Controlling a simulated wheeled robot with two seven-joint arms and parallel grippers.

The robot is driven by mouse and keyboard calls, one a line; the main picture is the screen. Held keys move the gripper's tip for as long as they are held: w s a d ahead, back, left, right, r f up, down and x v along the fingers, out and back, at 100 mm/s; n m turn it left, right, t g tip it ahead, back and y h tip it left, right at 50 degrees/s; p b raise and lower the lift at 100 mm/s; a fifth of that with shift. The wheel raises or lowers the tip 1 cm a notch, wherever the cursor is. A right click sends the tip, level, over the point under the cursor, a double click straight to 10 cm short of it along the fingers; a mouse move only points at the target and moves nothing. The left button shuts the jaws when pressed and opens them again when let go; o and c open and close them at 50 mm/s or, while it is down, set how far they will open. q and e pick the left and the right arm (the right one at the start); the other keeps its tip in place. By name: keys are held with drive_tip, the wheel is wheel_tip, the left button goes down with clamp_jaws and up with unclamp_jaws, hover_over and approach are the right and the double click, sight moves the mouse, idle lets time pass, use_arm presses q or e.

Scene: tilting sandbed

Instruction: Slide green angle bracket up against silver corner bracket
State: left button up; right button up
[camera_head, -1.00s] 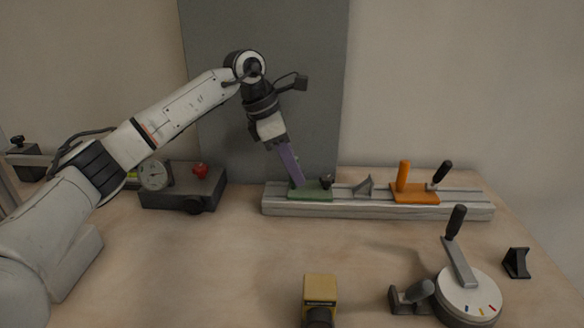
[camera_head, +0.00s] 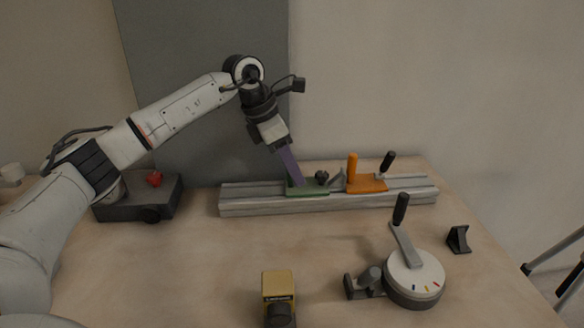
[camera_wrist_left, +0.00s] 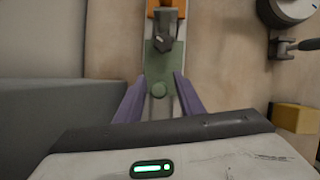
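The green angle bracket (camera_head: 307,191) sits on the slotted rail (camera_head: 260,208), with its base at the silver corner bracket (camera_head: 337,179) in the head view. The two look touching or nearly so. A dark knob (camera_head: 321,177) stands at the green bracket's right end. My left gripper (camera_head: 300,184) points down at the green bracket. In the left wrist view its purple fingers (camera_wrist_left: 161,76) are apart, one on each side of the green bracket (camera_wrist_left: 158,90); whether they press on it is unclear. My right gripper is not in view.
An orange clamp (camera_head: 366,183) stands on the rail just right of the silver bracket. A dark box with a red knob (camera_head: 154,180) is left of the rail. A round dial with a lever (camera_head: 414,276) and a yellow block (camera_head: 278,285) stand in front. The table between is clear.

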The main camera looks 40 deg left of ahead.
use_arm(q)
drive_tip(key=v, duration=1)
drive_tip(key=shift+p, duration=0.4)
drive_tip(key=shift+s, duration=0.1)
